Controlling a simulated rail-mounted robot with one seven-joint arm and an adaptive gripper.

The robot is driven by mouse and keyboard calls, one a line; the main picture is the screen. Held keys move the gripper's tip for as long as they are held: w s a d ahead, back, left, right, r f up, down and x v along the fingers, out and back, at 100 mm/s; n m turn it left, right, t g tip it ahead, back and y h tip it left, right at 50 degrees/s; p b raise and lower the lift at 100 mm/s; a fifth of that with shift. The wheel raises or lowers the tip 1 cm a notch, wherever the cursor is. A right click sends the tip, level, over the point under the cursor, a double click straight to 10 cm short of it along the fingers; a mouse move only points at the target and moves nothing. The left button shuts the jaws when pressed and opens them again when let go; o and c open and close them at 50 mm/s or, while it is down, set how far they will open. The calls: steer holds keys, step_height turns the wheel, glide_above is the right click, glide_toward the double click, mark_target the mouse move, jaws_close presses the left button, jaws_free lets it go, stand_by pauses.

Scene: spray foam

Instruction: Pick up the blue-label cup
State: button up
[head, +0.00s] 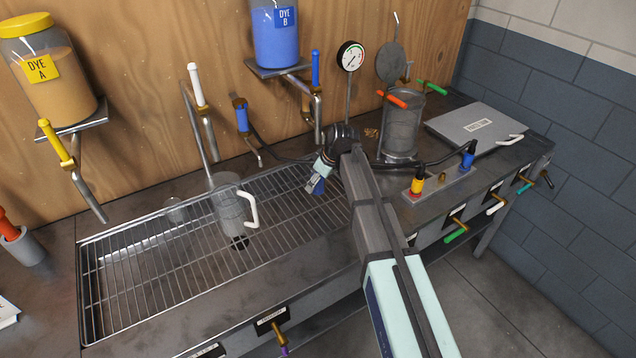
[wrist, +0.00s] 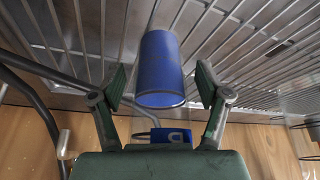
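The blue-label cup shows in the wrist view as a blue cylinder (wrist: 160,68) between the two fingers of my gripper (wrist: 160,84). The fingers are spread, with a visible gap on each side of the cup, and I see no contact. In the head view my gripper (head: 318,177) is low over the right end of the wire rack (head: 150,290), and a small patch of the blue cup (head: 318,187) shows beside it. My arm and gripper hide most of the cup there, so I cannot tell what its base rests on.
A clear pitcher (head: 232,212) with a white handle stands on the rack to the left. A blue-handled tap (head: 241,118) and dye B jar (head: 276,38) are behind. A metal cylinder (head: 401,132) and a connector plate (head: 438,190) are at right. The rack's left part is mostly clear.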

steer(key=c, duration=1.1)
steer(key=shift+r, duration=0.2)
